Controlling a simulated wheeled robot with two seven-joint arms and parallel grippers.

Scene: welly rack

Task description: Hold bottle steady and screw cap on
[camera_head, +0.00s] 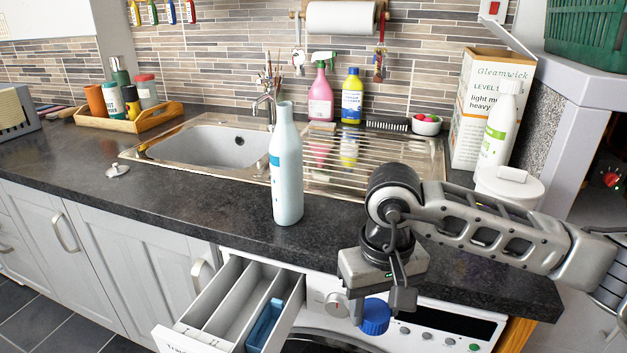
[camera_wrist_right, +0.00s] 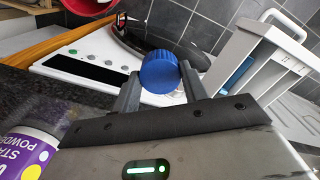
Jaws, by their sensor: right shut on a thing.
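A pale blue-white bottle (camera_head: 286,165) stands upright on the dark worktop in front of the sink, its narrow top pointing up with no cap seen on it. My right gripper (camera_head: 378,308) is shut on a blue ridged cap (camera_head: 374,317), in front of the washing machine and to the right of and lower than the bottle. The cap also shows between the two fingers in the right wrist view (camera_wrist_right: 160,72). My left gripper is not in view.
An open detergent drawer (camera_head: 215,310) juts out below the bottle. The sink (camera_head: 215,147) and ribbed drainer lie behind it. A white bottle (camera_head: 497,128), a white tub (camera_head: 508,184) and a cardboard box (camera_head: 470,117) stand at the right. The worktop left of the bottle is mostly clear.

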